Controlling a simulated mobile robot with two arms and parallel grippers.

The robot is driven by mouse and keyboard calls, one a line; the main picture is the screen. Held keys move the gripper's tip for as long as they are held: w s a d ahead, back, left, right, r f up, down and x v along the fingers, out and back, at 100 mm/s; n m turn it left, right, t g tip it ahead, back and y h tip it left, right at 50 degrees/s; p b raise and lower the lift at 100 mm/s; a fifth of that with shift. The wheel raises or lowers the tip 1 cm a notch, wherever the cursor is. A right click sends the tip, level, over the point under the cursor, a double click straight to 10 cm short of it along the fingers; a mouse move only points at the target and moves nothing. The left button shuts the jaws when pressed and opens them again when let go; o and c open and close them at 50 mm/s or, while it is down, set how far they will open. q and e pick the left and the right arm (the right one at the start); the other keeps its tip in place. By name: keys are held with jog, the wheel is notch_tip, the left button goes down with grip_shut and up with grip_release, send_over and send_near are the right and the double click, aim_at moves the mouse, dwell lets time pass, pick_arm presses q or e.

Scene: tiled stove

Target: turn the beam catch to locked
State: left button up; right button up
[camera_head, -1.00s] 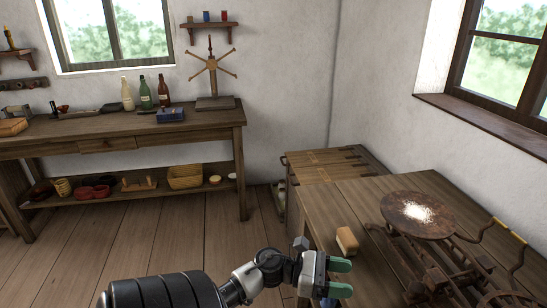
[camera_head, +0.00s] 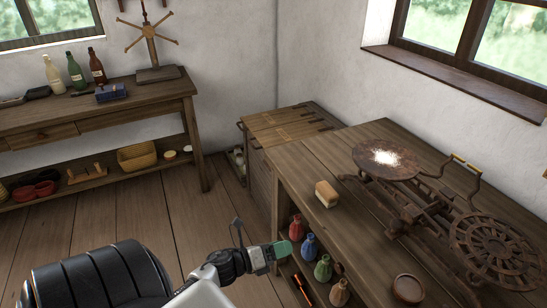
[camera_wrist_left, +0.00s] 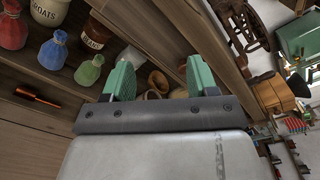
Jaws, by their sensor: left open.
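A rusty scale (camera_head: 430,215) stands on the right-hand bench, with a round pan (camera_head: 385,158) carrying white powder and an openwork round plate (camera_head: 497,247). A bent lever with a yellow grip (camera_head: 466,164) rises behind it. I cannot tell which small part is the beam catch, or how it is set. My left gripper (camera_head: 283,248) is open and empty, low beside the bench's open shelf, well left of the scale. In the left wrist view, its two green fingers (camera_wrist_left: 160,78) are apart before the shelf. My right gripper is not in view.
A tan block (camera_head: 326,193) and a round wooden dish (camera_head: 408,288) lie on the bench top (camera_head: 310,160). The bench's left edge lies between my gripper and the scale.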

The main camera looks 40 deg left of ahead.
pick_arm(q)
jog(key=shift+s+a+f+n+y, duration=0.15)
jog(key=shift+f+n+y, duration=0.1)
jog(key=shift+f+n, duration=0.3)
jog(key=shift+s+f+n+y, duration=0.1)
jog(key=shift+f+n+y, duration=0.15)
jog(key=shift+f+n, duration=0.3)
